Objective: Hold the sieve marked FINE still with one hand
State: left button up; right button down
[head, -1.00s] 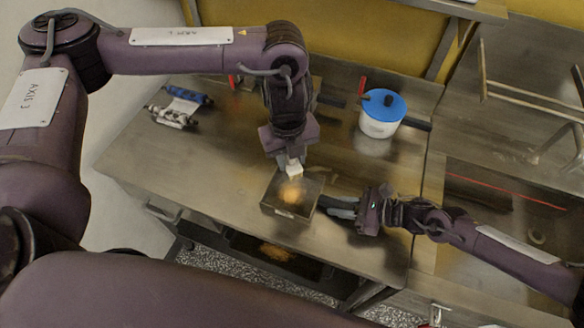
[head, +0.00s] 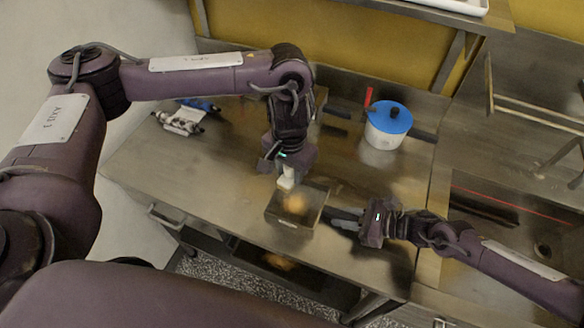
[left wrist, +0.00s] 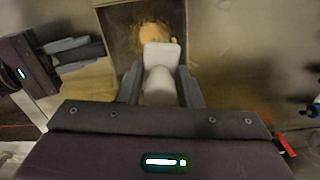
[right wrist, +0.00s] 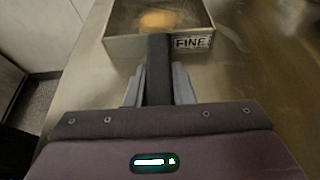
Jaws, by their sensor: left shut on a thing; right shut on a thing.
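The sieve marked FINE is a square dark metal box (head: 290,222) near the table's front edge, with an orange-brown patch inside. Its label (right wrist: 192,43) reads FINE in the right wrist view, beside a dark handle (right wrist: 158,65). My right gripper (head: 344,219) is shut on this handle, right of the box. My left gripper (head: 286,173) is shut on a white block-like tool (left wrist: 161,70) at the sieve's back left edge. In the left wrist view the tool's end overlaps the sieve's interior; I cannot tell whether it touches. The right gripper also shows there (left wrist: 78,58).
A white pot with a blue lid (head: 389,117) stands at the back right, with a red upright piece (head: 368,98) beside it. A roller-like item (head: 184,121) lies at the back left. The table (head: 190,170) left of the sieve is clear.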

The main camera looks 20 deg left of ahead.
pick_arm(q)
jog(key=shift+f+n, duration=0.1)
jog(key=shift+n, duration=0.9)
jog(key=shift+f+n, duration=0.25)
jog(key=shift+n, duration=0.05)
jog(key=shift+f, duration=3.9)
jog(key=shift+f, duration=0.4)
jog(key=shift+d, duration=1.95)
jog(key=shift+s+a+f, duration=0.1)
jog(key=shift+a+f, duration=0.05)
jog(key=shift+a, duration=1.1)
